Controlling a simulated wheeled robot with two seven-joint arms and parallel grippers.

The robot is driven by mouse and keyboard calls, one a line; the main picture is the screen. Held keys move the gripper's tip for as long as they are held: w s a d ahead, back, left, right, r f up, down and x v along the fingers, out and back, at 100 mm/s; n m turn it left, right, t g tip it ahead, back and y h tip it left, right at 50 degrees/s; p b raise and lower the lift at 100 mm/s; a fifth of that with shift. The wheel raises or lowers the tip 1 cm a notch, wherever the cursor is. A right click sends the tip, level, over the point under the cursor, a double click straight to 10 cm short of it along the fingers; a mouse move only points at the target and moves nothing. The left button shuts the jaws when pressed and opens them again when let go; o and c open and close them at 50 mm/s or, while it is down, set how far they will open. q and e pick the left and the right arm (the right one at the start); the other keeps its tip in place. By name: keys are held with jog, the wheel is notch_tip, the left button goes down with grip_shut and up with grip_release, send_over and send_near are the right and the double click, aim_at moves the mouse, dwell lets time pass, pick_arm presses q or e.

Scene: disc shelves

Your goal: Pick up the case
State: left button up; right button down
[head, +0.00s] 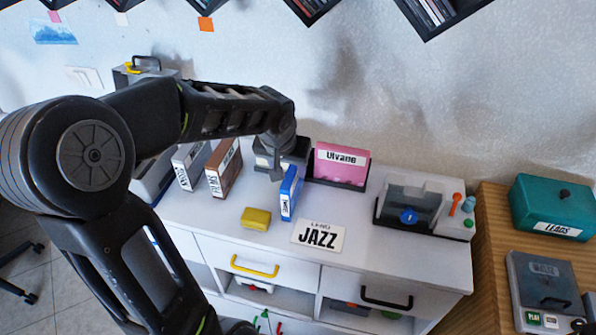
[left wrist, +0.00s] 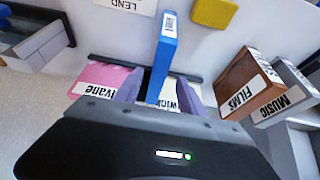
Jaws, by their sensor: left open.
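A thin blue case (head: 291,193) with a white label stands upright on the white cabinet, behind the JAZZ card. My left gripper (head: 275,170) is just behind and above it at its left. In the left wrist view the blue case (left wrist: 164,58) runs in between the two spread fingers of my left gripper (left wrist: 162,92). The gripper is open; whether a finger touches the case I cannot tell. A pink case (head: 342,165) labelled Ulvane sits in a dark holder to the right. My right gripper is not in view.
A yellow block (head: 256,218) and the JAZZ card (head: 318,236) lie in front. The brown FILMS box (head: 224,168) and grey MUSIC box (head: 190,165) stand at left. A grey device (head: 412,205) stands at right. A teal box (head: 552,207) is on the wooden table.

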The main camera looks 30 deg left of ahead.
aim_at(291, 170)
pick_arm(q)
jog(key=shift+w+a, duration=0.15)
jog(key=shift+w, duration=0.25)
jog(key=shift+s, duration=0.15)
jog(key=shift+x, duration=1.25)
jog(key=shift+f, duration=0.1)
jog(key=p+x, duration=0.1)
jog(key=x, duration=0.4)
jog(key=shift+f+b, duration=0.3)
jog(key=shift+b, duration=0.05)
jog(key=shift+c, duration=0.6)
